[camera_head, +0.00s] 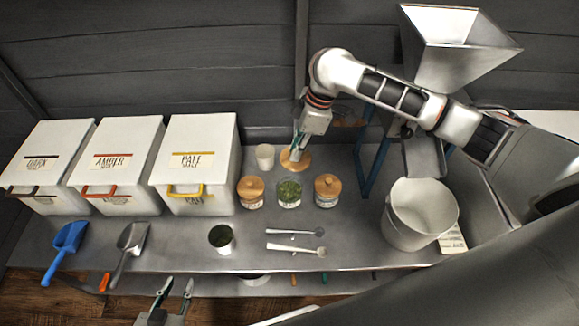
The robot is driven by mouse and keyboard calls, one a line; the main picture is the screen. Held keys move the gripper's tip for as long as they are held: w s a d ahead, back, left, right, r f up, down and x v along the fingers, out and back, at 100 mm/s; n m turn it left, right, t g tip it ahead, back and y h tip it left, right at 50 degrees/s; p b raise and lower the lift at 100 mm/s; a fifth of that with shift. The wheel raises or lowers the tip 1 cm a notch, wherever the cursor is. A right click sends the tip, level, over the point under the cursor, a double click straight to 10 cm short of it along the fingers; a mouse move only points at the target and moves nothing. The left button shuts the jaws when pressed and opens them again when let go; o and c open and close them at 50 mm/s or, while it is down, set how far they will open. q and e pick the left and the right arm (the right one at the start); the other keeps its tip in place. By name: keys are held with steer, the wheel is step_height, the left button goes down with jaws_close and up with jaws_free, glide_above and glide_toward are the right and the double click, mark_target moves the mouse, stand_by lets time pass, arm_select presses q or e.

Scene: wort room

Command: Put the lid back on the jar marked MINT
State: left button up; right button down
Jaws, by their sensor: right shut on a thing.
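An open glass jar (289,193) with green leaves stands on the counter between two jars with wooden lids; its label is too small to read. A loose round wooden lid (292,163) is just behind it. My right gripper (299,148) reaches down from above and is shut on this lid; I cannot tell whether the lid touches the counter. My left gripper (175,287) is at the bottom of the view, in front of the counter edge, with its fingers apart and nothing between them.
Lidded jars stand close by at left (250,192) and right (327,190). A white cup (265,157) is left of the loose lid. A dark-filled cup (221,238), spoons (297,249), scoops (132,240) and a white bucket (420,213) are also on the counter (350,235).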

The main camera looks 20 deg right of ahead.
mark_target(290, 165)
steer(key=f+n, duration=0.1)
steer(key=f, duration=0.1)
steer(key=a+f+n+g, duration=0.1)
steer(key=f+n, duration=0.1)
steer(key=f, duration=0.1)
steer(key=f+n+b, duration=0.1)
steer(key=f+n, duration=0.1)
steer(key=shift+w+a+f, duration=0.2)
steer(key=shift+w+a, duration=0.15)
steer(key=shift+a, duration=0.05)
steer(key=shift+f+b, duration=2.55)
steer(key=shift+f, duration=0.65)
steer(key=shift+p, duration=0.4)
